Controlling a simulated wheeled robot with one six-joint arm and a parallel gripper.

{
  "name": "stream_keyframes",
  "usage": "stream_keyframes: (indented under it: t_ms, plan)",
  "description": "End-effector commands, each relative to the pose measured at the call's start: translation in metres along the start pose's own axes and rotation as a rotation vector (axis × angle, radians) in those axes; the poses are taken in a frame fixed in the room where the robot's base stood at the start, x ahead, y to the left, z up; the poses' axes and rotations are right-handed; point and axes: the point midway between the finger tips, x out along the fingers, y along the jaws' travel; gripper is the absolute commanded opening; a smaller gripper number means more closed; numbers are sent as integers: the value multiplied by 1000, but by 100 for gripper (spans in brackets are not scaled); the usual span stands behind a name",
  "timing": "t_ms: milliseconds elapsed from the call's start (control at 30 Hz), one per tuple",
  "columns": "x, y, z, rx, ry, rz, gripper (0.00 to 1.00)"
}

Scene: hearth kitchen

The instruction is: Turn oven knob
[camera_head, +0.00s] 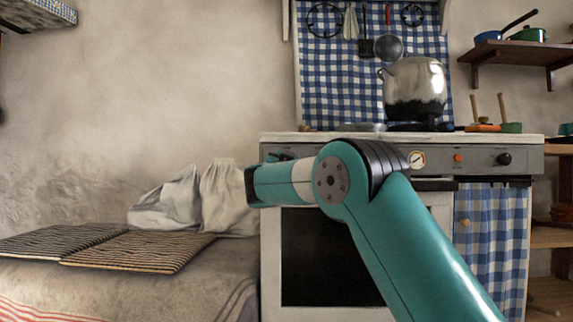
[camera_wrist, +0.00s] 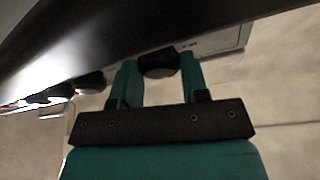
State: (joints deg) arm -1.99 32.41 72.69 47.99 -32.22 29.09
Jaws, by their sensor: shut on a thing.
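The stove (camera_head: 480,159) stands against the wall, with a grey control panel across its front. In the wrist view my gripper (camera_wrist: 160,62) has its two teal fingers on either side of a round black knob (camera_wrist: 157,68), and it is shut on that knob. In the head view my arm crosses in front of the panel and hides its middle; the gripper's fingers and the held knob cannot be made out there. Another black knob (camera_head: 504,159) shows at the right end of the panel. The oven door (camera_head: 330,260) with its dark window is closed.
A large metal pot (camera_head: 414,88) stands on the stove top. White cloth sacks (camera_head: 228,197) and striped mats (camera_head: 138,250) lie on the counter at left. A checked curtain (camera_head: 490,235) hangs right of the oven door. More dark knobs (camera_wrist: 88,83) show left of the fingers.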

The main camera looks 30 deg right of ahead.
Motion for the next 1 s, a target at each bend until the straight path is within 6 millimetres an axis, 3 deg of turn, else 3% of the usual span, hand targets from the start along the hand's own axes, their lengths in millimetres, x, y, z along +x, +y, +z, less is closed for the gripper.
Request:
stream_keyframes:
  t_ms: [267, 300, 400, 767, 867, 1000]
  plan:
    - [1, 1, -2, 3, 3, 1, 17]
    - [1, 1, -2, 3, 3, 1, 50]
    - [1, 1, -2, 2, 3, 1, 67]
    - [-6, -1, -1, 1, 0, -2, 67]
    - [-20, -1, -1, -1, -2, -1, 67]
    - [-52, -2, -1, -2, -4, -4, 67]
